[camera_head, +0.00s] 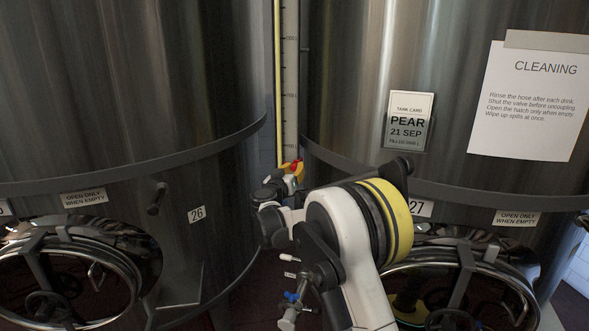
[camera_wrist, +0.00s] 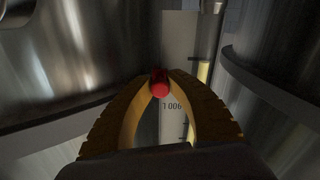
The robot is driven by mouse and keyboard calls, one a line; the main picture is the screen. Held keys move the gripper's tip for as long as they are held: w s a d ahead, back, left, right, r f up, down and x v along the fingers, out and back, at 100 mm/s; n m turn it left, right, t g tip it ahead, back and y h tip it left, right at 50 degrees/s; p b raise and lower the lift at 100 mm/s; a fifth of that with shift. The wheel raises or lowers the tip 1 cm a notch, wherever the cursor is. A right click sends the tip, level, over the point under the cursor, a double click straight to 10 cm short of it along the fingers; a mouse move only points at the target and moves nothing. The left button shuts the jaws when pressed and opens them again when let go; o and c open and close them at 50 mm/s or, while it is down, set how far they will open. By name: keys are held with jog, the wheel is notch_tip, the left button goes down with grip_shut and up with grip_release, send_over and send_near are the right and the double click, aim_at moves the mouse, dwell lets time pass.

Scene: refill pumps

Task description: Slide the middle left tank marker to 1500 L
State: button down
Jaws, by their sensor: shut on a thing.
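A tall pale level scale (camera_head: 291,75) with dark tick marks and a yellow strip stands in the gap between two steel tanks. Its number labels are too small to read surely in the head view. The red marker (camera_head: 298,165) is low on the visible part of the scale. My gripper (camera_head: 291,168) has its orange fingers at the marker. In the wrist view the red marker (camera_wrist: 160,88) sits between the two fingertips (camera_wrist: 160,76), which are shut on it. The scale (camera_wrist: 178,50) is behind it, with an upside-down label beside the marker that looks like 900 L.
The left tank (camera_head: 130,90) carries number 26 and the right tank (camera_head: 340,80) number 27. Both bulge close to the gap, with dark bands around them. A tank card (camera_head: 408,121) reading PEAR and a cleaning notice (camera_head: 528,95) are on the right tank. Round hatches are below.

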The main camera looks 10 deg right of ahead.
notch_tip(320, 180, up, 57)
jog(key=p, duration=2.8)
jog(key=c, duration=1.2)
grip_release()
jog(key=shift+c, duration=0.2)
jog(key=shift+s, duration=0.1)
jog(key=v, duration=1.2)
